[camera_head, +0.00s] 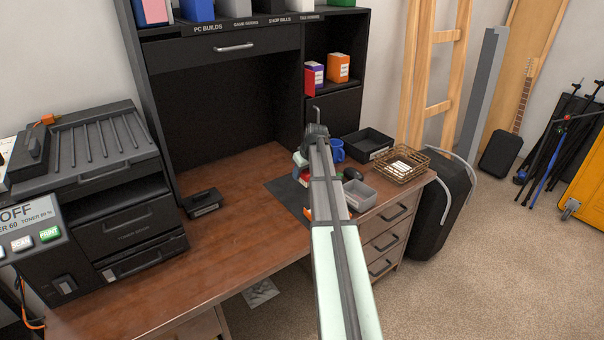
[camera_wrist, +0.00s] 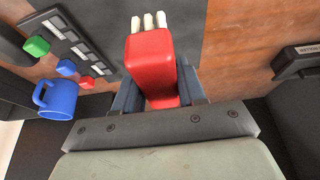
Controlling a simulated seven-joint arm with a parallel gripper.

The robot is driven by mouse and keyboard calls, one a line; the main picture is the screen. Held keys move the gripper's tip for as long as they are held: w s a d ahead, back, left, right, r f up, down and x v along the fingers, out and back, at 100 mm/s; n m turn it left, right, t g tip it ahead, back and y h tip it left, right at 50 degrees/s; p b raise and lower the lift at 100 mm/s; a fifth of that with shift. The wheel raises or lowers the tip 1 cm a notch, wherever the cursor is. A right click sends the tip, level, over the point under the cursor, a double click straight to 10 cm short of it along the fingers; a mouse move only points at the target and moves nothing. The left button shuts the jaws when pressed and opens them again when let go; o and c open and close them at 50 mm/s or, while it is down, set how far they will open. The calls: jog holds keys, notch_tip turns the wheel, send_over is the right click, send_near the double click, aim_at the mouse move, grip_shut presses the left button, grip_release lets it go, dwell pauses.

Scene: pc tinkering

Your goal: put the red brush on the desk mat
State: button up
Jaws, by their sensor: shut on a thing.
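The red brush (camera_wrist: 150,62) is between the two fingers of my gripper (camera_wrist: 160,90) in the wrist view. It has a red body and several pale bristle tufts at its far end. The dark grey desk mat (camera_wrist: 105,12) lies behind the brush in that view. In the head view the mat (camera_head: 289,196) lies on the brown desk, partly covered by my arm. My gripper is over the mat's right part there, mostly hidden by my arm. I cannot tell the brush's height above the mat.
A blue mug (camera_head: 337,151), a black tray (camera_head: 367,144), a wire basket (camera_head: 402,164) and a grey bin (camera_head: 360,195) stand on the desk's right side. A black box-like object (camera_head: 203,201) is to the left. The desk between it and the mat is clear.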

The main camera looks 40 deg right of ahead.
aim_at(307, 178)
jog(key=shift+f, duration=0.1)
jog(key=shift+f, duration=3.85)
jog(key=shift+f, duration=0.4)
jog(key=o, duration=0.8)
jog(key=o, duration=0.6)
jog(key=shift+c, duration=0.2)
jog(key=shift+v, duration=4)
